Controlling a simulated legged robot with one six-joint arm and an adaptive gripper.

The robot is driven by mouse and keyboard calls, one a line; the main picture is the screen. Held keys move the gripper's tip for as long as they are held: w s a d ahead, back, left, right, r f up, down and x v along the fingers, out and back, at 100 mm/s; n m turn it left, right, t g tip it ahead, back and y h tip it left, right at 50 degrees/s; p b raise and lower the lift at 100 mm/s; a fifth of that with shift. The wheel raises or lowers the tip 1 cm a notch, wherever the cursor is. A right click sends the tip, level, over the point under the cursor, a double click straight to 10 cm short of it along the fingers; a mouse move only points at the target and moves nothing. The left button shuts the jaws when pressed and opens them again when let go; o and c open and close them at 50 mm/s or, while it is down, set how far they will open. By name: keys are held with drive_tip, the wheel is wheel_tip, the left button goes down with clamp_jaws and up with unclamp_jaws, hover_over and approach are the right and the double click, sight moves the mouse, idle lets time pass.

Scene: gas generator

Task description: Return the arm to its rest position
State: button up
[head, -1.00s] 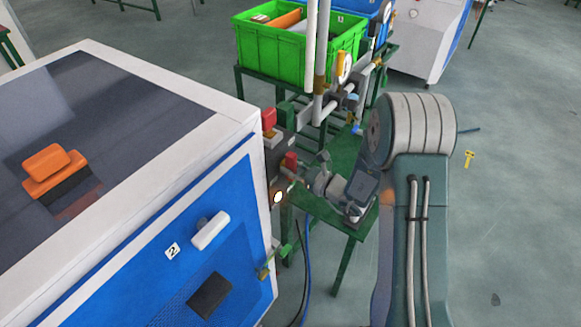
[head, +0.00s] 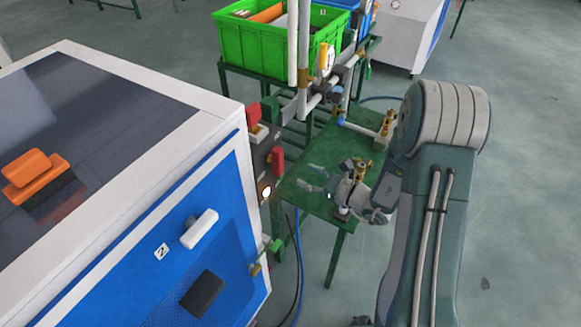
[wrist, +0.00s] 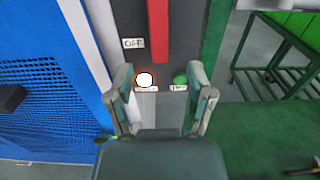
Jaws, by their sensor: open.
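My gripper (head: 311,180) is open and empty over the green table in the head view. Its fingers point left at the generator's dark control panel (head: 262,165), with a gap between them. My arm runs from the right side of the picture down to it. In the wrist view the two fingers of my gripper (wrist: 160,76) stand apart in front of the panel. Between them show a lit white lamp (wrist: 145,79) and a green button (wrist: 180,79). A red lever (wrist: 173,30) is above, with an "OFF" label (wrist: 133,43) to its left.
The blue and white generator cabinet (head: 150,230) fills the left. A green table (head: 315,205) stands under my gripper, with pipes and a valve (head: 388,125) on it. A green crate (head: 265,55) sits behind. Open floor (head: 520,200) lies to the right.

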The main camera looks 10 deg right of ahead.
drive_tip(key=shift+v, duration=1.25)
drive_tip(key=s+a+r+n+g+h, duration=0.2)
drive_tip(key=s+a+r+n+g, duration=0.25)
drive_tip(key=s+n, duration=0.3)
drive_tip(key=s+a+r+n+g+h, duration=0.1)
drive_tip(key=s+a+r+n+g, duration=0.2)
drive_tip(key=s+r+n+g, duration=0.4)
drive_tip(key=s+d+r+n+t+h, duration=0.6)
drive_tip(key=s+d+r+n+h, duration=0.1)
drive_tip(key=n+h, duration=0.4)
drive_tip(key=shift+s+d+r, duration=0.25)
drive_tip(key=shift+s+d, duration=0.35)
drive_tip(key=shift+d, duration=0.65)
